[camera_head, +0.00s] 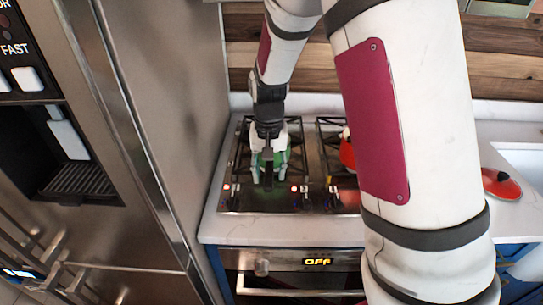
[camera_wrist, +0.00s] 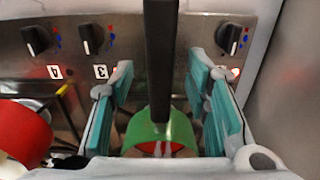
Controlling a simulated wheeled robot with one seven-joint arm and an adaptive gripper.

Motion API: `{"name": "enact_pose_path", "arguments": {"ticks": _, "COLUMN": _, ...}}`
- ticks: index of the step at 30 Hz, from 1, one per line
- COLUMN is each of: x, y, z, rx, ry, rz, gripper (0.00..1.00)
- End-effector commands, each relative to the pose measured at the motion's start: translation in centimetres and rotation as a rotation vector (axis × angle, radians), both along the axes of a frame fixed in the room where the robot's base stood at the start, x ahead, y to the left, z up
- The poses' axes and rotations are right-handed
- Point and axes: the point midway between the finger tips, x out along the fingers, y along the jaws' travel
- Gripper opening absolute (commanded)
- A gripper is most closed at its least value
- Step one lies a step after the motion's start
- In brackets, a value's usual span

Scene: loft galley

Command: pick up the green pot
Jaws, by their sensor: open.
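The green pot (camera_head: 279,158) is on the left side of the stove top, mostly hidden behind my gripper in the head view. In the wrist view the green pot (camera_wrist: 147,131) shows its green rim and a reddish inside, with a long dark handle running to the top of the picture. My gripper (camera_head: 270,168) is open over the pot. In the wrist view the teal-padded fingers of my gripper (camera_wrist: 162,85) stand on either side of the handle, with visible gaps. The pot's lower part is hidden.
A red pot (camera_head: 347,153) stands to the right on the stove, partly behind my arm; it also shows in the wrist view (camera_wrist: 22,135). A red lid-like item (camera_head: 502,184) lies on the right counter. A steel fridge (camera_head: 175,110) rises close on the left. Knobs (camera_wrist: 88,40) line the stove front.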

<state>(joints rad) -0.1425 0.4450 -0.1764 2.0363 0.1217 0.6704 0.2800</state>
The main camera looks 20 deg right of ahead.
Motion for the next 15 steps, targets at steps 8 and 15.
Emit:
{"name": "enact_pose_path", "arguments": {"ticks": 8, "x": 0.03, "y": 0.02, "z": -1.07, "rx": 0.0, "ry": 0.0, "rz": 0.0, "gripper": 0.43}}
{"name": "enact_pose_path", "arguments": {"ticks": 15, "x": 0.04, "y": 0.02, "z": -1.04, "rx": 0.0, "ry": 0.0, "rz": 0.0, "gripper": 0.07}}
